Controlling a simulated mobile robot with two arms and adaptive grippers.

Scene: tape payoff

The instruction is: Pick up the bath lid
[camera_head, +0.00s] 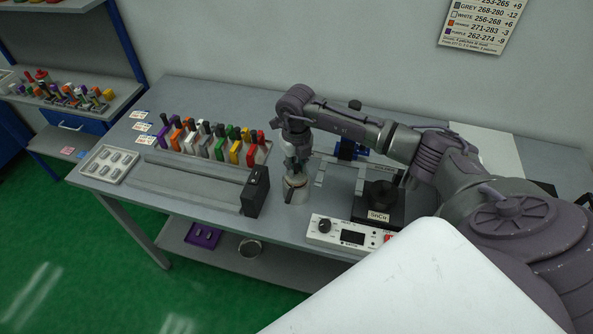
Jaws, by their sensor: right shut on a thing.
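My right gripper (295,172) points down over the middle of the bench. It is shut on a small greyish round piece that seems to be the bath lid (295,187), mostly hidden by the fingers. I cannot tell whether the piece touches the bench top. The black bath unit (378,214), labelled SnCu, stands to the right of the gripper, with a dark round top. My left gripper is out of view.
A row of coloured blocks with dark tops (216,147) stands behind a long grey rail (190,182) with a black end block (256,190). A white control box (347,234) sits at the front edge. A pale tray (111,162) lies at left.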

